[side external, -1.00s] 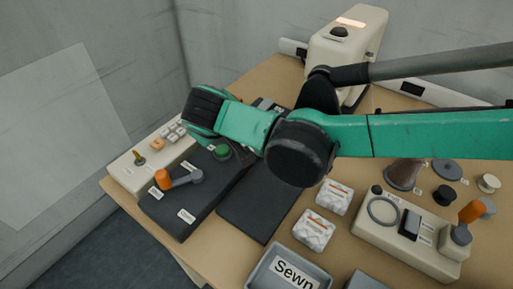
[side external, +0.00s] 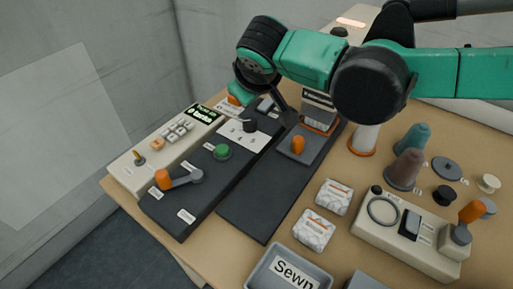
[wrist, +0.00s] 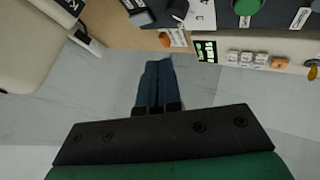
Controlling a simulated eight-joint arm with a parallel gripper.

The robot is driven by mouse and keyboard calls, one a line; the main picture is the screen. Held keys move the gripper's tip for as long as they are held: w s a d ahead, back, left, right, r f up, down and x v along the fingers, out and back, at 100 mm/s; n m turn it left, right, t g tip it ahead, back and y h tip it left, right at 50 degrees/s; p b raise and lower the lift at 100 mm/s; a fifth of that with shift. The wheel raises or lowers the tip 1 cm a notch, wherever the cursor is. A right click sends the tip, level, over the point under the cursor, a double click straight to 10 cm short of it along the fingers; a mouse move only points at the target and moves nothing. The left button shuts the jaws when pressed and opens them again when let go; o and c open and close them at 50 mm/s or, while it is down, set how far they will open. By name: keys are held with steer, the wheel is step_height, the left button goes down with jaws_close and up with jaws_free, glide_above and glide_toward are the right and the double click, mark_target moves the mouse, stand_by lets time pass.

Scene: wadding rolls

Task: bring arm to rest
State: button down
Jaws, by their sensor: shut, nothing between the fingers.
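My gripper (wrist: 158,64) shows in the wrist view with its two dark blue fingers together and nothing between them. Behind the fingers is a dark plate, with a green part of my arm at the bottom edge. The fingers appear over pale floor past the table edge, below the console in the picture. In the side view my green and black arm reaches in from the right, raised above the back of the table. My wrist is over the far end of the dark control panel (side external: 180,215); the fingertips cannot be made out there.
A beige keypad console (side external: 127,170) lies along the left edge. A grey tray marked Sewn (side external: 259,279), two wrapped packs (side external: 314,230) (side external: 334,196), thread cones (side external: 405,170) and a beige control box (side external: 398,246) stand front and right. A dark plate (side external: 250,212) lies mid-table.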

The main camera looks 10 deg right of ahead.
steer(key=s+d+r+m, duration=0.1)
steer(key=d+r+m, duration=0.15)
steer(key=d, duration=0.75)
steer(key=s+d+f+m, duration=0.1)
steer(key=s+d+m, duration=0.1)
steer(key=s+d, duration=0.4)
steer(key=s+d+f+m+g, duration=0.1)
steer(key=s+d+f+m, duration=0.1)
steer(key=s+d, duration=0.5)
steer(key=d, duration=0.4)
steer(key=shift+s+m+y, duration=0.2)
steer(key=shift+m+y, duration=0.15)
steer(key=shift+y, duration=0.05)
